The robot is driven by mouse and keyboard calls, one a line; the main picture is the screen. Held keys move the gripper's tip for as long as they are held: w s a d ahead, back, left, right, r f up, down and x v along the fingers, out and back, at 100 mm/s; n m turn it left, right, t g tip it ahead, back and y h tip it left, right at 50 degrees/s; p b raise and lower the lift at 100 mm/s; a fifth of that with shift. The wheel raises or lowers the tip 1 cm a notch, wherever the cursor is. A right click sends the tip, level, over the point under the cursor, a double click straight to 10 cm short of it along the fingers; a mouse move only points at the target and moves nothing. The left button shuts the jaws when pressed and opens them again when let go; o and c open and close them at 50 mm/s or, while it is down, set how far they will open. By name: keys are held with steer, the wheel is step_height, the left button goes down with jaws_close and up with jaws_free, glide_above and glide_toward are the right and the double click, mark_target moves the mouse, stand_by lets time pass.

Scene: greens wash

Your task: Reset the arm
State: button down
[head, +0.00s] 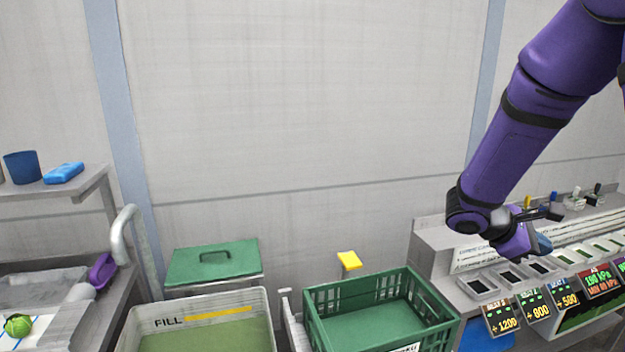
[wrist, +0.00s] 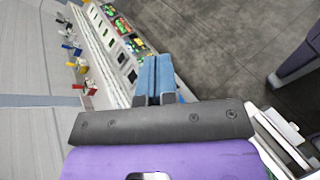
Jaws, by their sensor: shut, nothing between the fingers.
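My gripper (wrist: 154,82) has two blue-grey fingers lying side by side with nothing between them. In the head view my purple arm comes down from the upper right, and my gripper (head: 543,244) is at its lower end, above the control panel (head: 462,268). The panel also shows in the wrist view (wrist: 100,50), beyond and to the left of the fingers. I cannot tell how far the fingertips are above it.
A green crate (head: 437,303) stands left of the panel. A pale bin marked FILL (head: 140,338) and a green lidded box (head: 190,267) are further left. A shelf (head: 85,184) holds a blue cup (head: 22,167). Grey floor (wrist: 225,50) shows in the wrist view.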

steer(key=s+a+r+m+t+y, duration=0.7)
steer(key=s+a+r+m+y, duration=0.3)
steer(key=s+a, duration=0.7)
step_height(320, 180, up, 3)
steer(key=a+y, duration=0.1)
steer(key=y, duration=0.1)
steer(key=shift+s+r+m+y, duration=0.15)
steer(key=shift+m+y, duration=0.15)
steer(key=shift+y, duration=0.1)
